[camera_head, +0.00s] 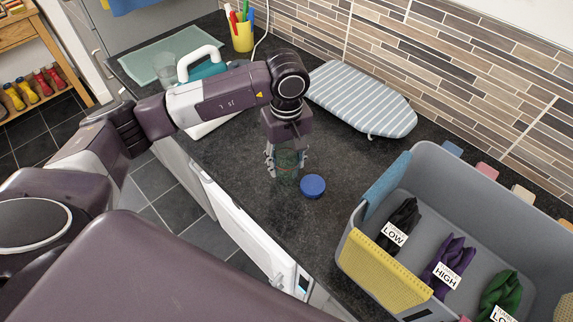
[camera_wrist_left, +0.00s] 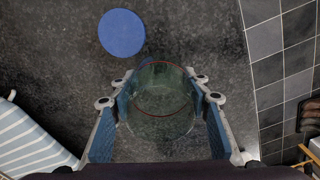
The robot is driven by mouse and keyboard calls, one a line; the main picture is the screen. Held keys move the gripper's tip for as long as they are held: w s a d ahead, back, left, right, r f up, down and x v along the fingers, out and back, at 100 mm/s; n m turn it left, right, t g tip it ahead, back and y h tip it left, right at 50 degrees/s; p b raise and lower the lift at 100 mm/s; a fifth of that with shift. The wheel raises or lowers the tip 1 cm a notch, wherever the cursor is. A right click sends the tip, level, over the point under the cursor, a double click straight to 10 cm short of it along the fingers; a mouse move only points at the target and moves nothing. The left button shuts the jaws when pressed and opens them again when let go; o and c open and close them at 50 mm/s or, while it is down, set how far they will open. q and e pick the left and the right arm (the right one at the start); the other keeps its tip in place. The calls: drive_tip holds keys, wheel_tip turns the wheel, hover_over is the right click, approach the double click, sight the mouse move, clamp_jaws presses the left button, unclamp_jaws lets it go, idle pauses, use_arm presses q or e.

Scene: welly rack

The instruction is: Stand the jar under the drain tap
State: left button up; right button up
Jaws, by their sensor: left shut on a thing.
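The clear glass jar (camera_head: 288,168) is upright at the dark countertop between the fingers of my left gripper (camera_head: 285,160). In the left wrist view the jar (camera_wrist_left: 160,108) shows its round rim, with a blue-lined finger of the left gripper (camera_wrist_left: 160,95) on either side. The gripper is shut on the jar. I cannot tell whether the jar's base touches the counter. A round blue lid (camera_head: 312,186) lies flat on the counter beside the jar, and also shows in the left wrist view (camera_wrist_left: 122,33). I cannot make out a drain tap. My right gripper is not in view.
A grey bin (camera_head: 440,160) with labelled dark, purple and green bundles stands at the right. A striped ironing board (camera_head: 360,100), an iron (camera_head: 205,68) and a yellow pen cup (camera_head: 242,38) are farther back. A white appliance front (camera_head: 245,235) is below the counter edge.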

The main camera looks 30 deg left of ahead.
use_arm(q)
drive_tip(key=shift+f, duration=1.3)
drive_tip(key=shift+f, duration=0.1)
drive_tip(key=shift+f, duration=0.1)
drive_tip(key=o, duration=1.2)
drive_tip(key=shift+o, duration=0.2)
